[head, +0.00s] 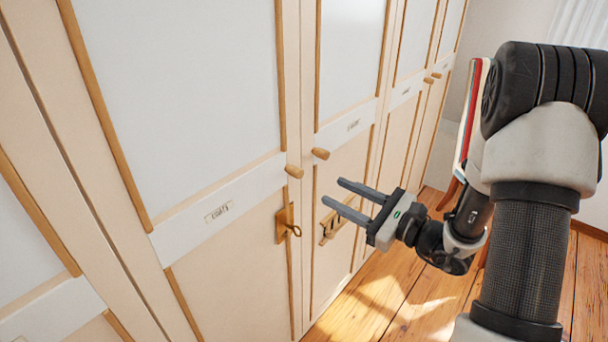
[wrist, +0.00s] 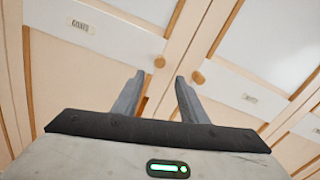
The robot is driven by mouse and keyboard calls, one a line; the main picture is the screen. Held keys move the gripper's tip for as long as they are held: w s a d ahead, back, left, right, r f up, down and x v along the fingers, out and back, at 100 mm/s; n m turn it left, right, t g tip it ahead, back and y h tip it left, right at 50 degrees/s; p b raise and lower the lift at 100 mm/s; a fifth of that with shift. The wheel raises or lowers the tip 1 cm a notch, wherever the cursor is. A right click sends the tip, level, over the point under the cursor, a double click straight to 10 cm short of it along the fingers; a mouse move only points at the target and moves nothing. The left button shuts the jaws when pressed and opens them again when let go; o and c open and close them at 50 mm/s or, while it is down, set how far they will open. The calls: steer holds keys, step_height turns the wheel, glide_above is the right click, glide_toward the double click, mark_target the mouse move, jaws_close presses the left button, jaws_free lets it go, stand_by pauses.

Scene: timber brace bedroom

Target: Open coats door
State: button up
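The coats door (head: 190,130) is the large panelled door at centre left in the head view, and it is closed. Its label (head: 217,212) reads "COATS" and also shows in the wrist view (wrist: 80,25). Its round wooden knob (head: 294,171) is at the right edge, also in the wrist view (wrist: 159,62). Below it a key (head: 293,230) sits in a wooden lock plate (head: 282,222). My gripper (head: 331,191) is open and empty, right of the knob and key, apart from the door. In the wrist view my fingers (wrist: 158,85) point toward the door seam.
The neighbouring door has its own knob (head: 320,153) close beside the coats knob, and a wooden latch piece (head: 332,228) below. More closed doors run to the right. A red and white upright object (head: 468,120) stands behind my arm. The wooden floor (head: 390,300) looks clear.

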mark_target(301, 175)
steer(key=x, duration=1.1)
steer(key=shift+w+a+p, duration=0.25)
steer(key=shift+a+p, duration=0.05)
steer(key=shift+p, duration=0.05)
steer(key=shift+c, duration=0.4)
jaws_close()
